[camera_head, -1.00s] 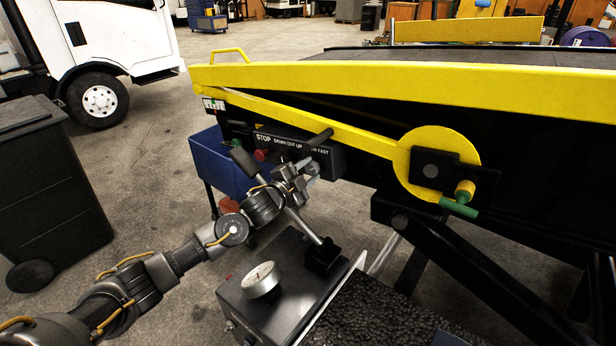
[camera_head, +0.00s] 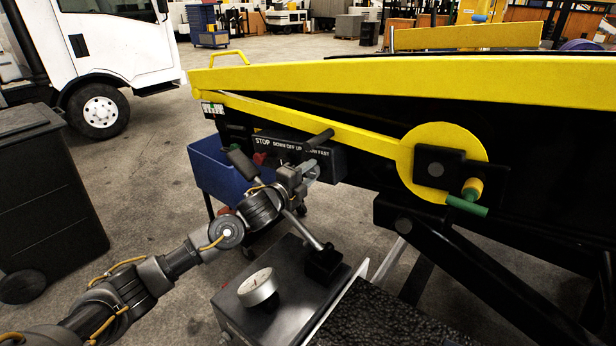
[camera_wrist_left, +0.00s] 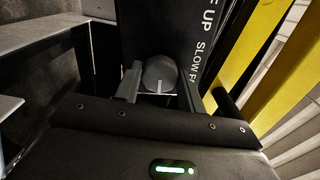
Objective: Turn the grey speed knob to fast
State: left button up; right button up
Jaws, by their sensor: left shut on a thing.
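The grey speed knob (camera_wrist_left: 160,73) is round and sits on the black control panel, with a pale pointer line on its face. My left gripper (camera_wrist_left: 160,84) has one finger on each side of it and is shut on it. In the head view my left gripper (camera_head: 312,172) is at the right part of the control panel (camera_head: 282,148), below the SLOW FAST lettering, and hides the knob. In the wrist view the word SLOW shows beside the knob and FAST is cut off. My right gripper is not in view.
A grey box with a round gauge (camera_head: 257,287) stands below my arm. A blue bin (camera_head: 215,172) is behind it. The yellow crank arm (camera_head: 380,146) runs along the loader's side.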

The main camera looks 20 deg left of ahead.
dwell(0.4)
pick_arm(q)
jog(key=o, duration=1)
jog(key=shift+c, duration=0.2)
jog(key=b+v, duration=0.3)
jog(key=v, duration=0.7)
jog(key=shift+s, duration=0.35)
jog(key=shift+a+f, duration=0.1)
